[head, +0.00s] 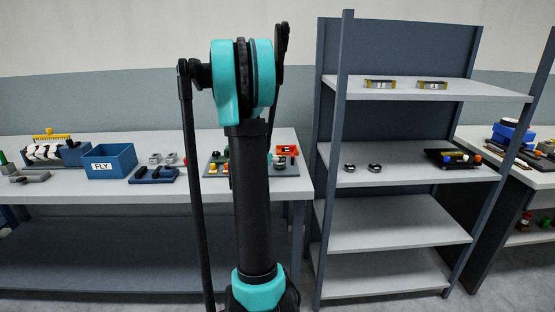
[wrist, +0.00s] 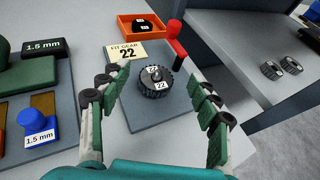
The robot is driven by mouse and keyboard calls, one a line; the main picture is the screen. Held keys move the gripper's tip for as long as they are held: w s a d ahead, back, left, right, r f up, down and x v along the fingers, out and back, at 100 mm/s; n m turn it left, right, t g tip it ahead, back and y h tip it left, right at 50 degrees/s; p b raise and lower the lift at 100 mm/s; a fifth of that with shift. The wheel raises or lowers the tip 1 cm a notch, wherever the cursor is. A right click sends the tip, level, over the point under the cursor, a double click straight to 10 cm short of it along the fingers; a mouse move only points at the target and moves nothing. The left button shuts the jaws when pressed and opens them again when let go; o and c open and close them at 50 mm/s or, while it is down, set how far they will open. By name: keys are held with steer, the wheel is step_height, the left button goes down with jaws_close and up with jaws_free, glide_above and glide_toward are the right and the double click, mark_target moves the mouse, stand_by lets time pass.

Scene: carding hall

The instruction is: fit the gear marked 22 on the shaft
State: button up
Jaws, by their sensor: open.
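A dark toothed gear (wrist: 158,89) with two white 22 labels shows in the wrist view, over the grey base plate (wrist: 143,119). A dark rounded end, apparently the shaft (wrist: 155,74), shows in the gear's middle; I cannot tell how far down the gear sits. My gripper (wrist: 155,80) is open, with one finger left of the gear and one right of it. Both fingers look apart from the gear. A sign (wrist: 125,53) reading "FIT GEAR 22" stands behind it. My gripper is hidden in the head view.
A red-handled post (wrist: 176,50) stands close behind the gear. An orange tray (wrist: 125,29) holding dark round parts is farther back. Two rings or gears (head: 362,168) lie on the shelf (head: 410,178).

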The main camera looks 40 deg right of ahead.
steer(key=v, duration=0.7)
steer(key=shift+s+a, duration=0.15)
steer(key=shift+a, duration=0.25)
steer(key=s+a+f+m+y, duration=0.4)
steer(key=s+a+m, duration=0.3)
steer(key=a, duration=0.4)
steer(key=s+a+f+m+g+y, duration=0.1)
steer(key=s+a+f+m+y, duration=0.3)
steer(key=s+a+f+m, duration=0.2)
steer(key=s+a+f+m+g+y, duration=0.1)
steer(key=s+a+f+m+y, duration=0.2)
steer(key=s+a+m, duration=0.6)
steer(key=a+f+m, duration=0.1)
steer(key=a+f, duration=0.1)
steer(key=a, duration=0.4)
steer(key=shift+s+a+m+y, duration=0.3)
steer(key=shift+s+a+y, duration=0.05)
steer(key=shift+a+y, duration=0.05)
